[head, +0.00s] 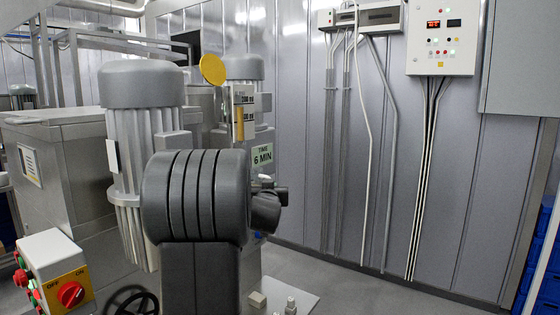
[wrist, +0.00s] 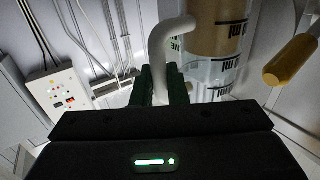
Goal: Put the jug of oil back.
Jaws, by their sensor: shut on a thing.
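The jug of oil (wrist: 215,75) is a clear vessel with dark measuring marks and amber oil inside. In the wrist view its white curved handle (wrist: 159,48) comes down between the two dark green fingers of my gripper (wrist: 162,85), which is shut on it. The marks look upside down in this view. I cannot tell what is beneath the jug.
A grey motor (head: 140,130) stands at left beside a steel machine. A switch box (head: 55,275) with a red knob is at lower left. A yellow-handled thing (wrist: 292,60) is near the jug.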

